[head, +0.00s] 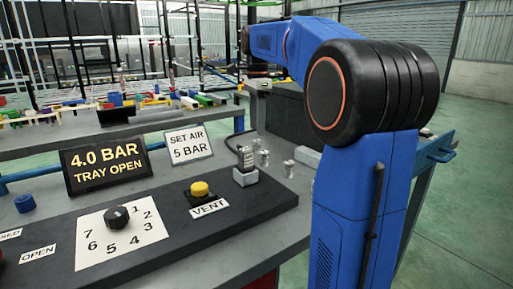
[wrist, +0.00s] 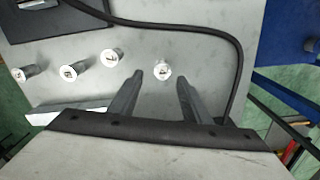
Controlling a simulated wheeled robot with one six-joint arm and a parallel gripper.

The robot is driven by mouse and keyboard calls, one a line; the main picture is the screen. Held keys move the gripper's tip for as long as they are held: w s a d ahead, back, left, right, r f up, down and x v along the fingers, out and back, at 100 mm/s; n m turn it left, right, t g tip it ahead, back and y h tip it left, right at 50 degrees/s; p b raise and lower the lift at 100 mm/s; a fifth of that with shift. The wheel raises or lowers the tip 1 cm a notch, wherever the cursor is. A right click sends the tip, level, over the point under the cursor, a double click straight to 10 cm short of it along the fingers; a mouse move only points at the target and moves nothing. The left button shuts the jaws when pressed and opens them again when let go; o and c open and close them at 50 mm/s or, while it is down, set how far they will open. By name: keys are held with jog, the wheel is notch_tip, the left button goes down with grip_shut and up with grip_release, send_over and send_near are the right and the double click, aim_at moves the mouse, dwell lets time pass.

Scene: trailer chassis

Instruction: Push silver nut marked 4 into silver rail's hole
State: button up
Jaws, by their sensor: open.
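Several small silver nuts stand on the grey bench. In the wrist view one nut (wrist: 162,70) shows between the tips of my gripper (wrist: 160,80), which is open with nothing held. I cannot tell the height gap. Other nuts (wrist: 112,55) (wrist: 70,70) (wrist: 17,75) lie to the left. Their top marks are too small to read, so I cannot tell which is 4. In the head view a nut (head: 289,168) stands at the bench's right. A pale silver bar, perhaps the rail (wrist: 75,108), is partly hidden behind my gripper's body; no hole shows.
A black cable (wrist: 225,35) curves past the right finger. In the head view stand a grey block (head: 246,177) with a cabled device, a yellow VENT button (head: 199,188), a numbered dial (head: 117,217) and a sign reading 4.0 BAR TRAY OPEN (head: 106,166).

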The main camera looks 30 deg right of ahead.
aim_at(256, 140)
jog(key=shift+w+f, duration=0.2)
jog(key=shift+f, duration=2.5)
grip_shut()
